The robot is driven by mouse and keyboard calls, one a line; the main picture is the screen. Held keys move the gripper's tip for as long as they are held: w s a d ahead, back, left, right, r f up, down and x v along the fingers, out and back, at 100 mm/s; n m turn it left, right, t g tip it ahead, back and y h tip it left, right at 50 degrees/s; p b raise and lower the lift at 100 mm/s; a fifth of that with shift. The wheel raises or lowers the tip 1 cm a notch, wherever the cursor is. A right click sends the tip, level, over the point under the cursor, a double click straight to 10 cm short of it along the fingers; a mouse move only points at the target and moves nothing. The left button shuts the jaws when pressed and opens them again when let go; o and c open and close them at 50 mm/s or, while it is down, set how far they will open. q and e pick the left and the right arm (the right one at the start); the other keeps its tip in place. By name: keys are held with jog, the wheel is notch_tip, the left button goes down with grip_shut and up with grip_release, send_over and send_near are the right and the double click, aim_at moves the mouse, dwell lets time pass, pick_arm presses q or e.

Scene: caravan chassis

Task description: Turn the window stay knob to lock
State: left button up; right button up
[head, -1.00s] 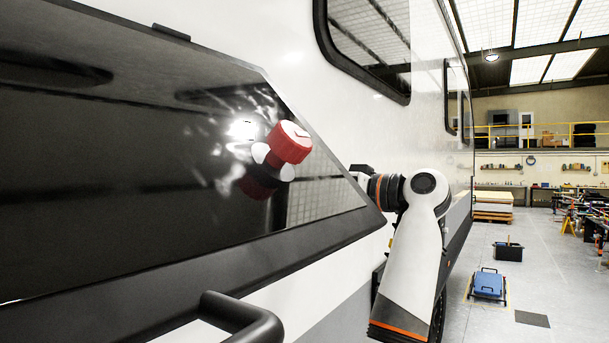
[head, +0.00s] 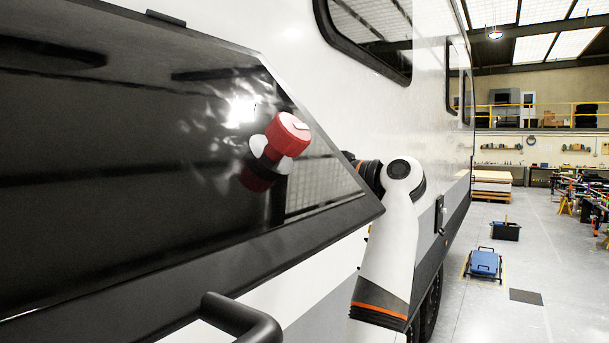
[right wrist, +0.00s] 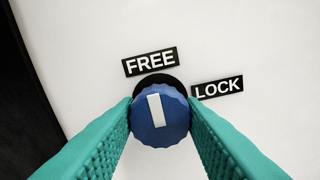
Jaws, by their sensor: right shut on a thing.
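The stay knob is a round blue knob (right wrist: 160,115) with a ribbed edge and a white bar, on a pale wall in the right wrist view. A FREE label (right wrist: 150,61) is above it and a LOCK label (right wrist: 217,87) is to its upper right. The white bar points up, roughly toward FREE. My right gripper (right wrist: 160,122) is shut on the knob, one teal finger on each side. In the head view, the dark tilted window panel (head: 120,130) hides this gripper and the blue knob. My left gripper is not in view.
A red knob (head: 287,135) with white parts is on the dark panel. The panel's lower edge and a black handle (head: 240,318) are close in front. The caravan's side (head: 440,120) runs away to the right. The floor beyond has a blue case (head: 485,263).

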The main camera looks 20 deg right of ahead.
jog(key=shift+m, duration=0.4)
jog(key=shift+m+b, duration=2.2)
jog(key=shift+m, duration=6.4)
jog(key=shift+f, duration=0.1)
jog(key=o, duration=1)
jog(key=shift+d, duration=0.15)
jog(key=b+v, duration=0.7)
jog(key=v, duration=0.5)
